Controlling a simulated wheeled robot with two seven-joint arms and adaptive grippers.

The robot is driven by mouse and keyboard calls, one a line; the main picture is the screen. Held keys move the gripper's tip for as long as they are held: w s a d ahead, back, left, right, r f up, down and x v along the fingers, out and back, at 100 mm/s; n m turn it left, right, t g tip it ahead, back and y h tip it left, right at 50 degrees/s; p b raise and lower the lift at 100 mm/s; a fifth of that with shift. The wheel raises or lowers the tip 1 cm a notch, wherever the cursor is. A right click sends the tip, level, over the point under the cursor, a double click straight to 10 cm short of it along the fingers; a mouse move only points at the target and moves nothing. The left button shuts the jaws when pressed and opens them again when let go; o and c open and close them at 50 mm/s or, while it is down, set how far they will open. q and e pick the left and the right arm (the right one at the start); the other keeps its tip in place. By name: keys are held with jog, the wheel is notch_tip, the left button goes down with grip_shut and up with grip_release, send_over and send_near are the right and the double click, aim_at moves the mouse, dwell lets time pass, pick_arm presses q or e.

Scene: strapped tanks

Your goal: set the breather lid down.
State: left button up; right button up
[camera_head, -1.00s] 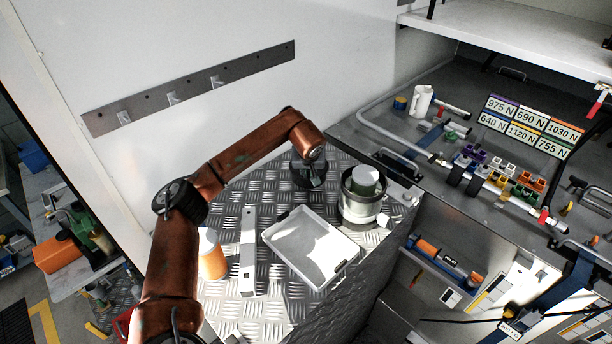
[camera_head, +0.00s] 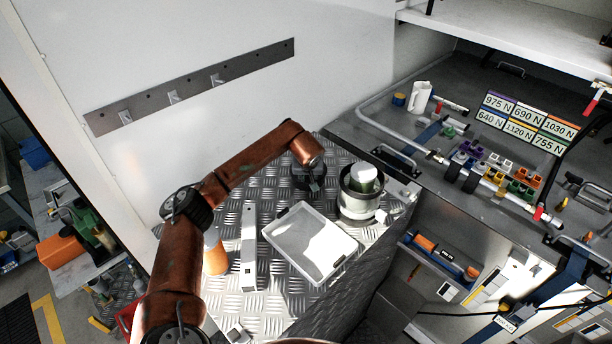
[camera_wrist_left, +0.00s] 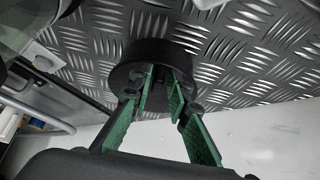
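The breather lid (camera_head: 300,184) is a black round piece at the back of the tread-plate surface, below my left gripper (camera_head: 313,180). In the left wrist view the lid (camera_wrist_left: 136,73) is a thick dark disc against the tread plate. The green-padded fingers of my left gripper (camera_wrist_left: 161,88) reach to its middle, one on each side of a dark central part, and look closed on it. I cannot tell whether the lid touches the plate. My right gripper is not in view.
A white tray (camera_head: 283,263) lies in front of the lid. A round metal pot (camera_head: 358,207) with a white-topped cylinder (camera_head: 364,177) in it stands to the right. A white wall rises behind.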

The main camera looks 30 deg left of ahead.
pick_arm(q)
jog(key=shift+o, duration=1)
jog(key=shift+r, duration=0.15)
jog(key=shift+s+r, duration=0.1)
jog(key=shift+r, duration=0.2)
jog(key=b+v, duration=0.2)
jog(key=v, duration=0.9)
jog(key=shift+s+r+b, duration=0.15)
jog(key=shift+b, duration=0.2)
jog(key=shift+d, duration=0.1)
